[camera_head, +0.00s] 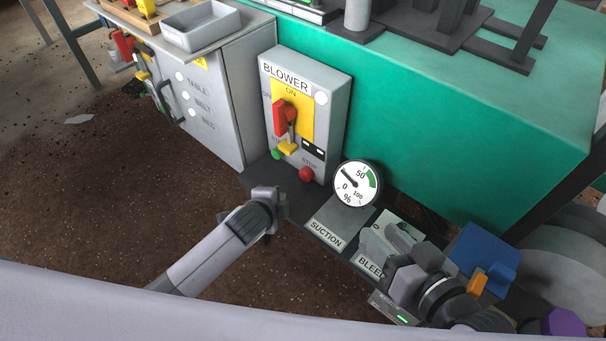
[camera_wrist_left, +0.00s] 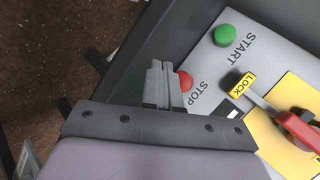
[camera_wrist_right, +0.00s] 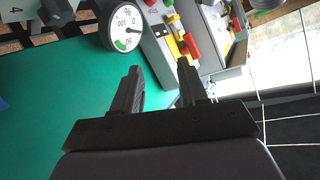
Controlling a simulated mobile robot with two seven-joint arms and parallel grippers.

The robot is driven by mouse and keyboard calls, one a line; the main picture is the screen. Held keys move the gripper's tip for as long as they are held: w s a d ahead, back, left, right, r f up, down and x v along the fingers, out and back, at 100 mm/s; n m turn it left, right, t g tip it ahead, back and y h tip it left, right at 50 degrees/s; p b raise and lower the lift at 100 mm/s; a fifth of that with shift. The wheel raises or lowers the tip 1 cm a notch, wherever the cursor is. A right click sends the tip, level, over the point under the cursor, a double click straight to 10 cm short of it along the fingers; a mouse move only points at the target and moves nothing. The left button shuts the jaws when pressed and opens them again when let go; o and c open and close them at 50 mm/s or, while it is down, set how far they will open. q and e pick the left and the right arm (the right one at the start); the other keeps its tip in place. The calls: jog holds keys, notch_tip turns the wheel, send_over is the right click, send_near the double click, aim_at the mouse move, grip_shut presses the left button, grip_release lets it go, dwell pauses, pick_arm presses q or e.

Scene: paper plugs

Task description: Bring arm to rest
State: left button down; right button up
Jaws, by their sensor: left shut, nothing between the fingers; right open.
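My left gripper (camera_head: 280,203) reaches in from the lower left, low in front of the blower box (camera_head: 336,95). In the left wrist view its fingers (camera_wrist_left: 163,64) are together and empty. The red STOP button (camera_wrist_left: 185,81) shows just beside the fingertips; I cannot tell whether they touch. The green START button (camera_wrist_left: 226,36) is farther off. My right gripper (camera_wrist_right: 160,68) is open and empty in the right wrist view, with the gauge (camera_wrist_right: 122,28) and blower box beyond it. In the head view my right arm is at the lower right, its fingers hard to make out.
The SUCTION panel (camera_head: 325,236) and the gauge (camera_head: 357,183) lie between the arms. A grey cabinet (camera_head: 206,105) stands left of the blower box, with a grey tray (camera_head: 201,26) on top. A green machine side (camera_head: 450,125) rises behind. The brown floor (camera_head: 100,200) at left is open.

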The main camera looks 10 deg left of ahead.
dwell(0.7)
